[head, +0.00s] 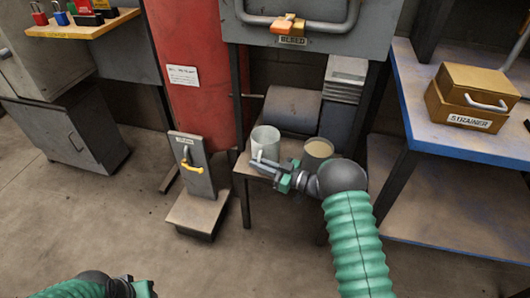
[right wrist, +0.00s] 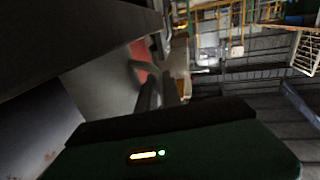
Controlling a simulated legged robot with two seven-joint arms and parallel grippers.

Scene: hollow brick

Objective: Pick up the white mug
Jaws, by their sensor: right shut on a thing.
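The white mug (head: 266,141) stands upright at the left of a small table (head: 240,168), in front of a dark rounded housing. My right gripper (head: 257,163) reaches in from the right and is shut at the mug's near side, where its handle is. In the right wrist view the pale mug wall (right wrist: 98,88) and its curved handle (right wrist: 138,72) are close to the fingers (right wrist: 150,97); that view is dark and the exact grip is hard to make out. My left gripper (head: 145,289) shows only partly at the bottom edge.
A beige-filled cup (head: 318,148) stands just right of the mug, close to my right wrist. A grey panel with a yellow handle (head: 190,165) stands on a low base to the left. A blue-edged workbench (head: 455,150) holds a strainer box (head: 470,98) at right.

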